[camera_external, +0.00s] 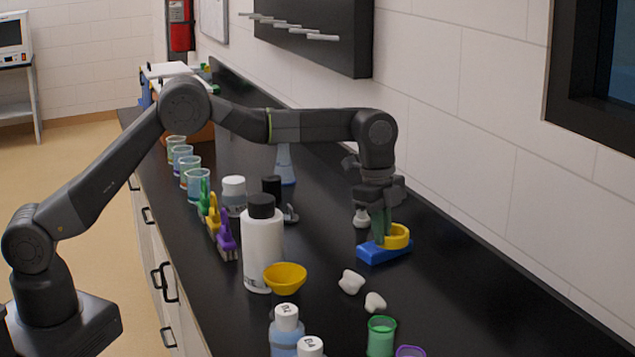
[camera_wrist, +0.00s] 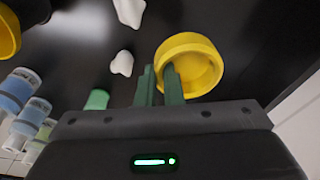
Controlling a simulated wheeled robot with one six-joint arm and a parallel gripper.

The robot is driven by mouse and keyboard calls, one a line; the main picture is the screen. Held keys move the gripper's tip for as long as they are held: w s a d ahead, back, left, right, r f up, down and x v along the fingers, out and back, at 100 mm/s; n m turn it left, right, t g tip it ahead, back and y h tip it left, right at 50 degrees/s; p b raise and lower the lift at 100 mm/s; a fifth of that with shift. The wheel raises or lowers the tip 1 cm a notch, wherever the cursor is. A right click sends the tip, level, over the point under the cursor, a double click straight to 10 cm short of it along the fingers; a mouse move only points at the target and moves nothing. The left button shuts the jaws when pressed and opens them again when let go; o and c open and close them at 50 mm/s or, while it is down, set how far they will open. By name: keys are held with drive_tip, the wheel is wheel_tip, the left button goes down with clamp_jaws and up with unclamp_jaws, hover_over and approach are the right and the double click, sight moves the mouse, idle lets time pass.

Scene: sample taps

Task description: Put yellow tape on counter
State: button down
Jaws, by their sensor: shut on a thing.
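The yellow tape (camera_external: 397,237) is a ring at the right of the black counter (camera_external: 470,310). My gripper (camera_external: 381,226) points down and is shut on the tape's wall. In the wrist view my gripper (camera_wrist: 160,85) has one green finger inside the ring of the yellow tape (camera_wrist: 188,50) and the other outside it. A blue block-like object (camera_external: 384,252) lies on the counter just under the tape in the external view; I cannot tell whether they touch. It cannot be made out in the wrist view.
Two white lumps (camera_external: 351,282) (camera_external: 375,302) lie in front. A yellow bowl (camera_external: 285,278), white bottle (camera_external: 263,245) and green beaker (camera_external: 381,336) stand nearby. Several coloured clips and beakers line the left edge. The counter right of the tape is clear up to the wall.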

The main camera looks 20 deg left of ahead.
hover_over(415, 330)
drive_tip(key=shift+n, duration=0.4)
drive_tip(key=shift+a+f+p, duration=0.15)
drive_tip(key=shift+f+p, duration=0.3)
drive_tip(key=shift+f, duration=2.3)
drive_tip(key=shift+a+f+p, duration=0.1)
drive_tip(key=shift+f+p, duration=0.35)
drive_tip(key=shift+f, duration=2.25)
drive_tip(key=c, duration=1.6)
unclamp_jaws()
drive_tip(key=shift+o, duration=0.2)
wheel_tip(415, 330, up, 12)
drive_tip(key=a+b, duration=0.1)
drive_tip(key=shift+w+a, duration=0.3)
drive_tip(key=shift+w, duration=0.05)
drive_tip(key=shift+r, duration=0.1)
